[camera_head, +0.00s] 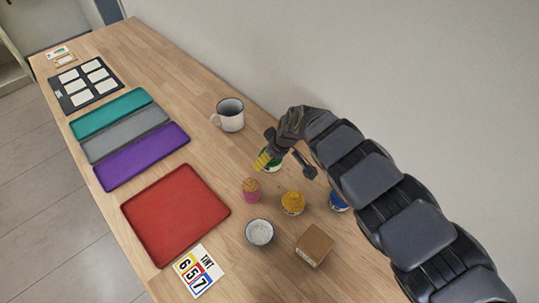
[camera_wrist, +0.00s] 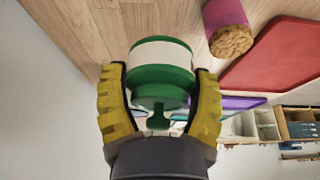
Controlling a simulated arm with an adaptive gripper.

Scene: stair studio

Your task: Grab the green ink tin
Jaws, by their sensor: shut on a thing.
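The green ink tin (camera_wrist: 161,77) has a white band and a green knob-like top. In the wrist view it sits between the two yellow fingers of my gripper (camera_wrist: 160,100), which are shut on it from both sides. In the head view my gripper (camera_head: 267,160) is over the table near its wall side, and the green tin (camera_head: 270,166) shows only in part behind the fingers. I cannot tell whether the tin touches the table.
A pink cork-topped jar (camera_head: 251,190), a yellow tin (camera_head: 293,202), a blue tin (camera_head: 338,201), a grey-filled cup (camera_head: 259,232) and a brown box (camera_head: 314,245) stand nearby. A white mug (camera_head: 229,114) stands behind. A red tray (camera_head: 175,213) lies to the left.

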